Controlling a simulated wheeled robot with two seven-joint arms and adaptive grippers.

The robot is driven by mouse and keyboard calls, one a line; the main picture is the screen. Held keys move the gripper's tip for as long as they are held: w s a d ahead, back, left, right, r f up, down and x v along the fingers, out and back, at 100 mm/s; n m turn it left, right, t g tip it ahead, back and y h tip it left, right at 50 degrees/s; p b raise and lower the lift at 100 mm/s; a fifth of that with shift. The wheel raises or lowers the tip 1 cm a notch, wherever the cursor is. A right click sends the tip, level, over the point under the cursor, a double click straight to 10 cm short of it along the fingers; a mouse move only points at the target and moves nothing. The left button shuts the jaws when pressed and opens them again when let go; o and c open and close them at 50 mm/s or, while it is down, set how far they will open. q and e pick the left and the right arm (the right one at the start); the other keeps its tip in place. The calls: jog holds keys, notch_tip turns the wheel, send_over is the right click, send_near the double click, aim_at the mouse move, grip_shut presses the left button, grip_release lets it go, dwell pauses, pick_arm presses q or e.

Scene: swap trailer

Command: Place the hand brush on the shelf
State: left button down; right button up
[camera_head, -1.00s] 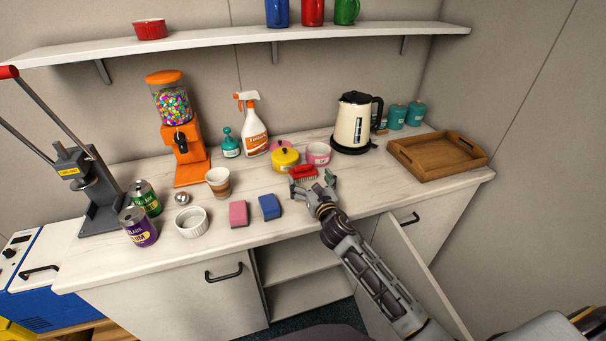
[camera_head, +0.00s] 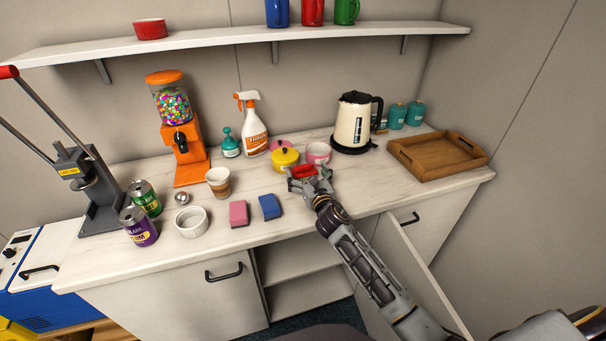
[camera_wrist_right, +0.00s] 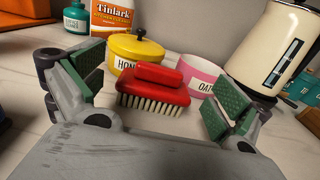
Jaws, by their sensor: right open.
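The hand brush (camera_wrist_right: 155,85) has a red body and pale bristles. It lies on the counter in front of a yellow pot and a pink bowl. In the head view the brush (camera_head: 304,171) is partly covered by my right gripper (camera_head: 309,180). In the right wrist view my open right gripper (camera_wrist_right: 150,90) has its green-padded fingers on either side of the brush, with gaps at both sides. The white shelf (camera_head: 220,37) runs along the wall above the counter. My left gripper is not in view.
On the shelf stand a red ramekin (camera_head: 151,29) and blue, red and green mugs (camera_head: 312,11). The yellow pot (camera_head: 285,160), pink bowl (camera_head: 318,153) and kettle (camera_head: 352,122) are close behind the brush. Blue (camera_head: 270,206) and pink sponges (camera_head: 239,214) lie left of my gripper. A cabinet door (camera_head: 410,255) hangs open below.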

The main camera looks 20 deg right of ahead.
aim_at(304, 167)
jog(key=shift+w+f, duration=0.25)
jog(key=shift+w, duration=2)
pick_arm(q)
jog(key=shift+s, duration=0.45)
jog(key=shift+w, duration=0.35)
pick_arm(e)
jog(key=shift+c, duration=1)
jog(key=c, duration=0.8)
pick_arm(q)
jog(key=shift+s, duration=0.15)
pick_arm(e)
jog(key=shift+o, duration=0.2)
jog(key=shift+r, duration=0.15)
